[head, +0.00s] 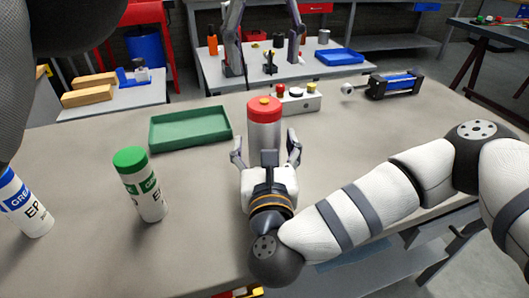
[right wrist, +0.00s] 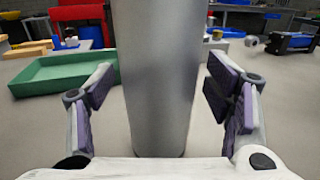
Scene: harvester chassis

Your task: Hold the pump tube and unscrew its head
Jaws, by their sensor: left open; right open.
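The pump tube (head: 264,136) is a grey metal cylinder standing upright on the table, with a red head (head: 264,112) that has a small yellow centre on top. My right gripper (head: 266,150) is open with a finger on each side of the tube's lower body. In the right wrist view the tube (right wrist: 160,90) stands between the open fingers, with gaps on both sides. My left gripper (head: 264,66) is open, pointing down, and appears above the red head. Its fingers are apart and nothing is between them.
A green tray (head: 190,127) lies left of the tube. A green-capped bottle (head: 140,185) and a blue-capped bottle (head: 24,205) stand at the left. A button box (head: 292,100) and a blue-black cylinder part (head: 393,86) lie behind. The table's right middle is clear.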

